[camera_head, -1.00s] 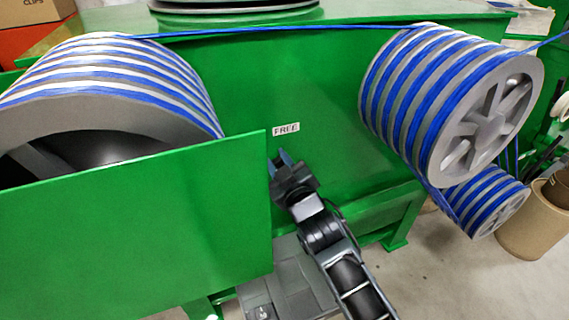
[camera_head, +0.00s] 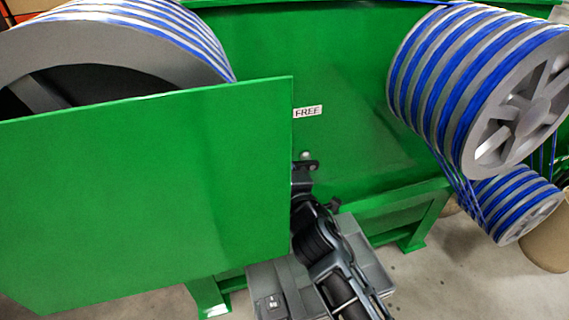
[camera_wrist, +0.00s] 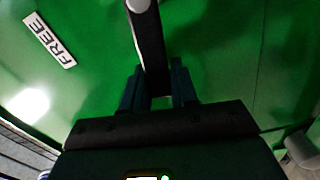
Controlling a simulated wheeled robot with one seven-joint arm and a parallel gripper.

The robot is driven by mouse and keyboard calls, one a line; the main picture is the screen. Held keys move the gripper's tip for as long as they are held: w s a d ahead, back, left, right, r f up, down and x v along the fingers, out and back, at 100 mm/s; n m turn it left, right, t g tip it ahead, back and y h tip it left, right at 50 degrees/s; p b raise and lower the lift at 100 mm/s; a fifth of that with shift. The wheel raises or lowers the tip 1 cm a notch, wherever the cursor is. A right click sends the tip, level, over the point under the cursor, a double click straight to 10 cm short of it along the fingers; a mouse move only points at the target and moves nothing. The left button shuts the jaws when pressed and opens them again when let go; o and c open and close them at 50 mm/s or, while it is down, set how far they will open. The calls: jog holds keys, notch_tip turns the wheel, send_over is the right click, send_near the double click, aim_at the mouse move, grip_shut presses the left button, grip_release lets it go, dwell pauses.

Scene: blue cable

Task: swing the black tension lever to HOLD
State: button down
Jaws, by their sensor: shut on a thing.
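The black tension lever shows in the wrist view (camera_wrist: 152,50) as a dark bar running from a round grey pivot at the top edge down between my gripper's fingers. My gripper (camera_wrist: 157,88) is shut on the lever's lower end, one finger on each side. In the head view the lever's pivot end (camera_head: 309,165) shows on the green machine face, below the FREE label (camera_head: 307,112). There my gripper (camera_head: 301,184) is just beneath it, its left side partly hidden by the green panel's edge. I see no HOLD label.
A large green panel (camera_head: 150,200) stands close on the left of my arm. Blue-striped reels stand at upper left (camera_head: 130,45) and right (camera_head: 440,75), with a smaller reel (camera_head: 505,205) below. The green face right of the lever is clear.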

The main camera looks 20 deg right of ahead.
jog(key=shift+a+f+n, duration=0.1)
jog(key=shift+f+n, duration=0.6)
jog(key=shift+n, duration=0.3)
jog(key=shift+f, duration=0.1)
jog(key=c, duration=1)
grip_release()
jog(key=shift+o, duration=0.2)
jog(key=shift+s, duration=0.1)
jog(key=s, duration=0.7)
jog(key=shift+s, duration=0.35)
